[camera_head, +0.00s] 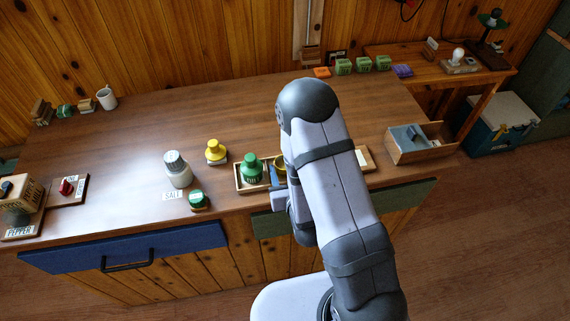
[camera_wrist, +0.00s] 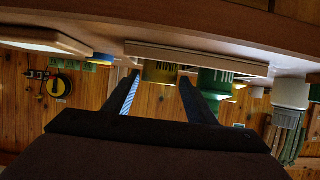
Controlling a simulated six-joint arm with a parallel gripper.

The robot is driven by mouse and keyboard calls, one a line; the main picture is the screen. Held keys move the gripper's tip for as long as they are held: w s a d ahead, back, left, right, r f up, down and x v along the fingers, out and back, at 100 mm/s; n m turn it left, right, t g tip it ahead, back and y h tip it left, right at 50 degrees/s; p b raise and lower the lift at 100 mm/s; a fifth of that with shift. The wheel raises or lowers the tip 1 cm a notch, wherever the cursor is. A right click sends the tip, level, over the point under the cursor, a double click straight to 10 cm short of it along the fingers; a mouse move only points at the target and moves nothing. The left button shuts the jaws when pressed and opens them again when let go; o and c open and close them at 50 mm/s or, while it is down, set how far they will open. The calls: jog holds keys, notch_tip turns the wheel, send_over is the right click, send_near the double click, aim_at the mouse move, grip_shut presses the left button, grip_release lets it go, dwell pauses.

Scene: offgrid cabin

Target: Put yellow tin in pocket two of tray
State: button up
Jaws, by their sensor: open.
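The tray's pocket divisions are not clear.
Another yellow-topped object (camera_head: 215,150) stands left of the tray. A salt shaker (camera_head: 178,172) and a small green jar (camera_head: 197,199) are nearby. A wooden box (camera_head: 420,150) is at the right. The table behind the tray is clear.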

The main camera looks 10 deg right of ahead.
jog(key=p+v, duration=0.2)
jog(key=shift+s+r+p, duration=0.15)
jog(key=shift+r+p, duration=0.15)
jog(key=shift+r, duration=0.05)
jog(key=shift+s+r+p, duration=0.1)
jog(key=shift+s+p, duration=0.5)
jog(key=shift+p, duration=0.05)
